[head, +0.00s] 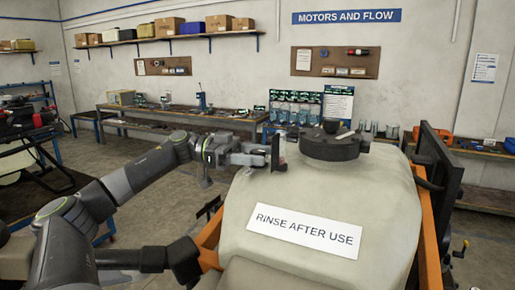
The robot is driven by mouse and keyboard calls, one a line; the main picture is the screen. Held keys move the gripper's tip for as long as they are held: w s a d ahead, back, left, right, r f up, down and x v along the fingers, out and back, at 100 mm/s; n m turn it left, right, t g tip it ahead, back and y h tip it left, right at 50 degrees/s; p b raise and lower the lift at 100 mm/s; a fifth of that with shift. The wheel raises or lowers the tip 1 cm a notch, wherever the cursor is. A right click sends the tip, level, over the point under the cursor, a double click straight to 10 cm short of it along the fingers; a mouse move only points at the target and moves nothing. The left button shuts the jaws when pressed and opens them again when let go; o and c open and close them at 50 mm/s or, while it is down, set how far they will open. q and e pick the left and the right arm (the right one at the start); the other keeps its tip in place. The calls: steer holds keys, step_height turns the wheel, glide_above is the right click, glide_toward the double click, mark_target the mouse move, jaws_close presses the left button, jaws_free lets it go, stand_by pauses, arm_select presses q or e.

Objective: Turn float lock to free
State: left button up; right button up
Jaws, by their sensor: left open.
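A large cream tank (385,200) with a "RINSE AFTER USE" label (304,231) fills the front middle and right. A round black lid (332,143) sits on its top, with a small pale strip across it. My left gripper (277,153) is open, at the left of the lid by the tank's upper left edge. A dark upright piece shows at its fingertips; I cannot tell whether it is finger or something on the tank. I cannot make out the float lock for certain. My right gripper is not in view.
An orange frame (427,240) runs along the tank's right side, with a dark upright panel (441,178) beside it. A workbench (170,117) with tools lines the back wall. Grey floor is open at the left.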

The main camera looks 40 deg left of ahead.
arm_select(q)
steer(key=shift+d, duration=0.2)
steer(key=c, duration=1)
steer(key=shift+o, duration=0.2)
